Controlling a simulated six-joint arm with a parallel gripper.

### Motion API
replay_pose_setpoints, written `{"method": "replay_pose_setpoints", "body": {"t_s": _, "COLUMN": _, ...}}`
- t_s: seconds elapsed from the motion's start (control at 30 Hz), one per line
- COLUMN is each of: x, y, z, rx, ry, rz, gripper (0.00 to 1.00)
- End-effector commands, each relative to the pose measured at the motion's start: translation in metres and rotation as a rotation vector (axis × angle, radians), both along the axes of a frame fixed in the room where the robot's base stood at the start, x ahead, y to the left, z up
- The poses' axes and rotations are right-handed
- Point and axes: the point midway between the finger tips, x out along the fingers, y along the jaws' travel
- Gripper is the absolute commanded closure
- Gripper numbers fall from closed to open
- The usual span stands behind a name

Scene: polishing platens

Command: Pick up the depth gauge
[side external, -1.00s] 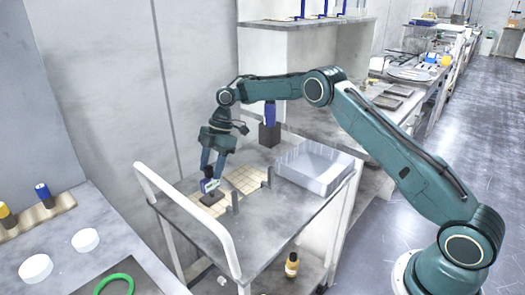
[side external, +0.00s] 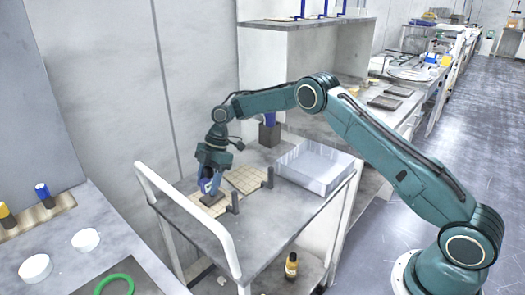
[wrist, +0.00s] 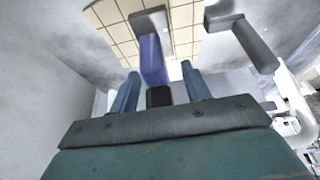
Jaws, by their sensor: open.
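The depth gauge (side external: 209,187) stands on a small dark base at the left of the cart top, with a blue and white upper part. In the wrist view its blue-purple body (wrist: 152,60) lies in line with the space between my fingers. My gripper (side external: 208,177) points down at the gauge, its fingers at the upper part. In the wrist view my gripper (wrist: 160,76) is open, one finger on each side of the gauge. I cannot tell whether either finger touches it.
A grey tray (side external: 313,168) occupies the cart's back right. A white rail (side external: 190,218) borders the near left side. The front cart top is clear.

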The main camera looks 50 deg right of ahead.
Motion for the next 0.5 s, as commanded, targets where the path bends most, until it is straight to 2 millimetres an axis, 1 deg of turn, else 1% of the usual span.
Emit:
{"method": "replay_pose_setpoints", "body": {"t_s": 0.07, "x": 0.0001, "y": -0.0001, "z": 0.0003, "rx": 0.000, "ry": 0.000, "rz": 0.000, "gripper": 0.53}}
{"method": "replay_pose_setpoints", "body": {"t_s": 0.1, "x": 0.0001, "y": -0.0001, "z": 0.0003, "rx": 0.000, "ry": 0.000, "rz": 0.000, "gripper": 0.61}}
{"method": "replay_pose_setpoints", "body": {"t_s": 0.27, "x": 0.0001, "y": -0.0002, "z": 0.0004, "rx": 0.000, "ry": -0.001, "rz": 0.000, "gripper": 0.92}}
{"method": "replay_pose_setpoints", "body": {"t_s": 0.3, "x": 0.0001, "y": -0.0002, "z": 0.0004, "rx": 0.000, "ry": -0.001, "rz": 0.000, "gripper": 1.00}}
{"method": "replay_pose_setpoints", "body": {"t_s": 0.5, "x": 0.0004, "y": -0.0002, "z": 0.0009, "rx": 0.000, "ry": -0.002, "rz": 0.000, "gripper": 1.00}}
